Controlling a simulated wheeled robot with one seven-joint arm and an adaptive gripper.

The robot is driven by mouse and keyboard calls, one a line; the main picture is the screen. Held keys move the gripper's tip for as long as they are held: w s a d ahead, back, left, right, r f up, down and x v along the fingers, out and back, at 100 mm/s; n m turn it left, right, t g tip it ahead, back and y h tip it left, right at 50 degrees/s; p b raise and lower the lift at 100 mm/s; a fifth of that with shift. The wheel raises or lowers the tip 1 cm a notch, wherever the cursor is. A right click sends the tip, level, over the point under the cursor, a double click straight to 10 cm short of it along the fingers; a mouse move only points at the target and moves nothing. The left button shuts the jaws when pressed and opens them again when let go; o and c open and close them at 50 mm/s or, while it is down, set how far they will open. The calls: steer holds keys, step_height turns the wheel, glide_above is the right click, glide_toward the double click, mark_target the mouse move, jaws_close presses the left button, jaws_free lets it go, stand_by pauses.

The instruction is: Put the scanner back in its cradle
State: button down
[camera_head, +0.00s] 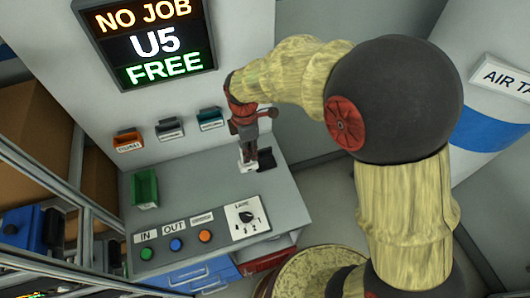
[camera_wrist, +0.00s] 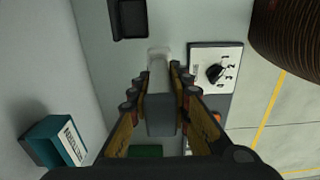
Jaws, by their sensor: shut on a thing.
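My gripper (camera_head: 246,140) is above the grey bench top, near its back right. It also shows in the wrist view (camera_wrist: 159,92), where both fingers are shut on the sides of a grey block-shaped scanner (camera_wrist: 160,112) with a pale end. In the head view only a pale lower part of the scanner (camera_head: 247,166) shows below my gripper. A black holder that looks like the cradle (camera_head: 266,158) is on the bench just right of the scanner. It shows at the top of the wrist view (camera_wrist: 128,18), apart from the scanner. I cannot tell whether the scanner touches the bench.
A green bin (camera_head: 145,188) stands on the bench at left. Orange (camera_head: 128,140), grey (camera_head: 170,128) and teal (camera_head: 210,118) holders are on the wall. A control panel with buttons and a lane dial (camera_head: 246,215) is in front. A lit sign (camera_head: 150,42) reads "NO JOB U5 FREE".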

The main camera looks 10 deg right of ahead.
steer(key=w+d+f, duration=0.2)
steer(key=f, duration=0.1)
steer(key=w+d+f, duration=0.2)
steer(key=f, duration=0.2)
steer(key=w+d+f, duration=0.2)
steer(key=w+f, duration=0.1)
steer(key=f, duration=0.1)
steer(key=shift+d, duration=0.3)
steer(key=c, duration=1.7)
jaws_free()
steer(key=shift+s, duration=0.1)
steer(key=shift+o, duration=0.2)
steer(key=shift+r, duration=0.1)
